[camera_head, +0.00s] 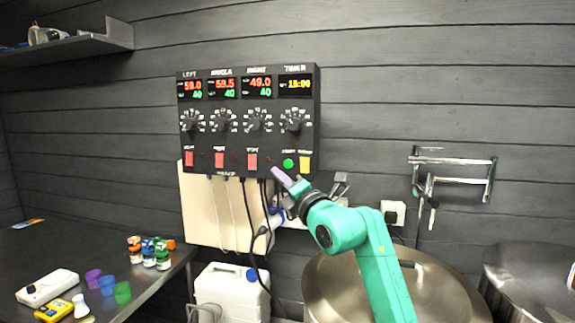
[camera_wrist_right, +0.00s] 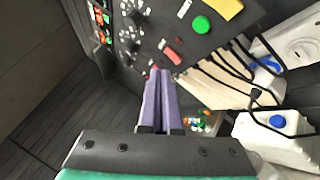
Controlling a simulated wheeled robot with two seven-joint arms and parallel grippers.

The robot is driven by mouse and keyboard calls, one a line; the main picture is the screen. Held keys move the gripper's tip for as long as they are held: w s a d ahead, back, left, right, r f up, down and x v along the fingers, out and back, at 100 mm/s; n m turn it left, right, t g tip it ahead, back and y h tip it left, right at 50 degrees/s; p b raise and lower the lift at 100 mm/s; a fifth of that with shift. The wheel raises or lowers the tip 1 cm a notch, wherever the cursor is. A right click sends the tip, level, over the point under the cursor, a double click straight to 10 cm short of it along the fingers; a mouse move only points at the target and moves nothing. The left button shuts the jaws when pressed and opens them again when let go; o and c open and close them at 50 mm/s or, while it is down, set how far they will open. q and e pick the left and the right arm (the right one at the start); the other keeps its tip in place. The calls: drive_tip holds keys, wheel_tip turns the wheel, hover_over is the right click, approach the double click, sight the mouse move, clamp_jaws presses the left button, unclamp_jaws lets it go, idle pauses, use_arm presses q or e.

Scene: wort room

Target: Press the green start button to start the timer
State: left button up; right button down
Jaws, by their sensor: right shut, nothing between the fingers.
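The black control panel (camera_head: 247,105) is fixed to the wall and has several displays, knobs and red switches. Its timer display (camera_head: 296,84) reads 15:00 in yellow. The green start button (camera_head: 288,163) sits at the panel's lower right, beside a yellow button (camera_head: 305,163). In the right wrist view the green button (camera_wrist_right: 202,24) is to the upper right of my fingertips. My right gripper (camera_head: 279,174) is shut and empty, just below the green button in the head view. Its purple fingers (camera_wrist_right: 159,75) lie together, and I see a gap to the button. My left gripper is out of view.
Black cables (camera_head: 253,226) hang below the panel. A white jug (camera_head: 229,290) and a steel vessel lid (camera_head: 343,283) stand below. A wall rack (camera_head: 452,178) is at the right. Small bottles (camera_head: 148,252) and colored cups (camera_head: 107,285) are on the left counter.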

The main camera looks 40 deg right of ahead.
sight(289, 168)
drive_tip(key=shift+w+d+p, duration=0.25)
drive_tip(key=shift+w+d, duration=0.55)
drive_tip(key=shift+d, duration=0.35)
drive_tip(key=shift+w+d+p, duration=0.3)
drive_tip(key=shift+w+d, duration=0.5)
drive_tip(key=shift+d, duration=0.35)
drive_tip(key=shift+w+d+p, duration=0.25)
drive_tip(key=shift+w+d, duration=0.55)
drive_tip(key=shift+d, duration=0.35)
drive_tip(key=shift+w+d, duration=0.2)
drive_tip(key=shift+d, duration=0.15)
drive_tip(key=shift+w+d+r, duration=0.1)
drive_tip(key=shift+w+d, duration=0.1)
drive_tip(key=shift+d, duration=0.1)
drive_tip(key=shift+a, duration=0.1)
idle(0.3)
drive_tip(key=shift+s+a+p, duration=0.45)
drive_tip(key=shift+a, duration=0.05)
